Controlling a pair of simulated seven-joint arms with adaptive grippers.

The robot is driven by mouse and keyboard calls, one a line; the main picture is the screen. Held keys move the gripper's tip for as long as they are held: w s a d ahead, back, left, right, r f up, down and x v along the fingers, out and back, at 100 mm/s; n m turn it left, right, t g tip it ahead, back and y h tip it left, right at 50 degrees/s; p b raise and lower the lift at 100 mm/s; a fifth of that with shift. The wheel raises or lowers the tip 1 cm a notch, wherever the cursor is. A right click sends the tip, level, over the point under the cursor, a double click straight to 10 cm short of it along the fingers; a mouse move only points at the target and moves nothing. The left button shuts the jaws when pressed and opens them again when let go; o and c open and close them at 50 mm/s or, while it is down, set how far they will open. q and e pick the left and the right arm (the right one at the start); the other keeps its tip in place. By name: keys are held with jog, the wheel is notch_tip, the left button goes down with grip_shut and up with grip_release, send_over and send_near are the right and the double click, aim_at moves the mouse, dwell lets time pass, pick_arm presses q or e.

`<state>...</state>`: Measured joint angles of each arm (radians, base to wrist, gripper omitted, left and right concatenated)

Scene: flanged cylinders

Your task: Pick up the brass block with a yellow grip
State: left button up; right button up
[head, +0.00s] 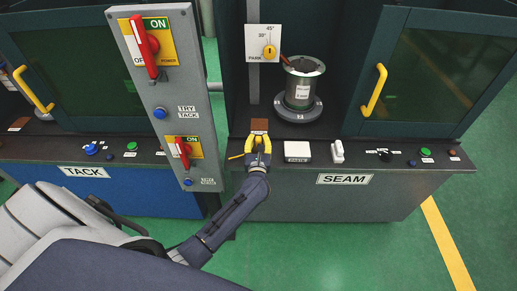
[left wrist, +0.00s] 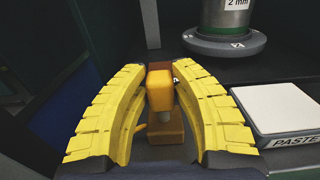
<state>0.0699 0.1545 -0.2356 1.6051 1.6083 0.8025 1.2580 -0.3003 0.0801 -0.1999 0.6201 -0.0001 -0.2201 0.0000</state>
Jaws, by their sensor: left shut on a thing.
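The brass block (left wrist: 166,128) shows in the left wrist view between my fingers, with its yellow grip (left wrist: 160,88) on top. My left gripper (left wrist: 161,72) has its yellow ribbed fingers closed on either side of the yellow grip. In the head view my left gripper (head: 257,139) is at the front of the SEAM bench, and its fingers and wrist hide most of the block. I cannot tell whether the block touches the bench. My right gripper is not in view.
A brown patch (head: 259,125) lies just behind the gripper. A metal flanged cylinder (head: 301,85) stands on a round grey base (head: 298,110) behind right. A white PASTE pad (head: 297,150) and a white switch (head: 337,151) are to the right. A grey control post (head: 172,100) rises at left.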

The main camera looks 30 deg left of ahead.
pick_arm(q)
grip_shut()
jog(key=shift+r, duration=0.1)
notch_tip(320, 180, up, 20)
dwell(0.6)
